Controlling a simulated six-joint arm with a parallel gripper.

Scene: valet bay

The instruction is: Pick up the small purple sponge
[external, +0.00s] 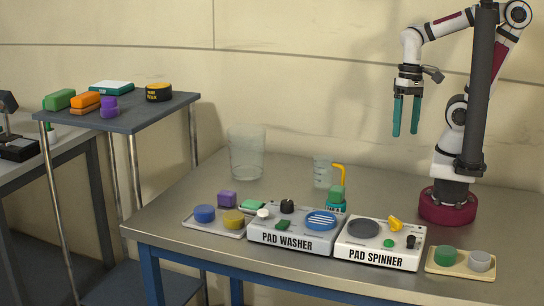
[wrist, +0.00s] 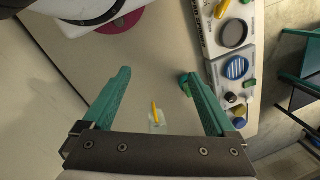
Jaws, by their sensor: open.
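Another purple piece (external: 109,106) lies on the raised shelf at the left. I cannot tell from looks alone which is the sponge. My gripper (external: 406,128) hangs fingers down, high above the right part of the bench, far from both. In the wrist view my gripper (wrist: 160,76) is open with nothing between its fingers. I make out no purple piece there.
The pad washer (external: 296,229) and pad spinner (external: 380,242) stand along the front edge. Behind them are a clear beaker (external: 246,155) and a smaller measuring cup (external: 323,174). A cream tray (external: 460,272) is front right. The bench middle is fairly clear.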

